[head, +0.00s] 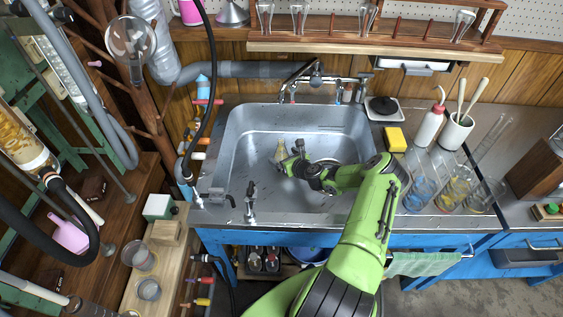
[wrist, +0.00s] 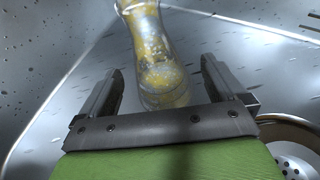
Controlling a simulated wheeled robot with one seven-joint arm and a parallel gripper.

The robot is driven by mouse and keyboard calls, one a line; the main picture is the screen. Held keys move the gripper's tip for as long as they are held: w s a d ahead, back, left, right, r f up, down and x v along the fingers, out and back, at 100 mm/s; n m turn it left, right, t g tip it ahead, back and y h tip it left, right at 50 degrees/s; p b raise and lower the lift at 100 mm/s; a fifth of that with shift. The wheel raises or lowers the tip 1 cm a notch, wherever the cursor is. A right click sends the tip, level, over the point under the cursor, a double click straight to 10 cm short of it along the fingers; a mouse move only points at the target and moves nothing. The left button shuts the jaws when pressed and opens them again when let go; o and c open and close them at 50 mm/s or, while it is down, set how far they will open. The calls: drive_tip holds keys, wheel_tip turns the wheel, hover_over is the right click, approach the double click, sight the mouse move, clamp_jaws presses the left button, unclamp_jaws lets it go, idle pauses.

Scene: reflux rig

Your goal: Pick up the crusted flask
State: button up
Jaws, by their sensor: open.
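The crusted flask (wrist: 160,50) is clear glass with yellowish crust inside. It lies in the metal sink (head: 240,130), its length running away from my gripper in the wrist view. In the head view the flask (head: 279,155) shows small, just left of my gripper (head: 290,160). In the wrist view my gripper (wrist: 162,90) is open, with one finger on each side of the flask's near end. Gaps show between the fingers and the glass. I cannot tell how far the fingers reach down beside it.
A drain (wrist: 290,168) with a rim shows at lower right in the wrist view. The faucet (head: 316,75) stands behind the sink. A yellow sponge (head: 395,139) and several glass flasks stand on the right counter. Black and grey hoses hang at the left.

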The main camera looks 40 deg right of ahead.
drive_tip(key=x, duration=0.2)
drive_tip(key=shift+w+f, duration=0.25)
drive_tip(key=shift+r, duration=0.15)
drive_tip(key=c, duration=1.4)
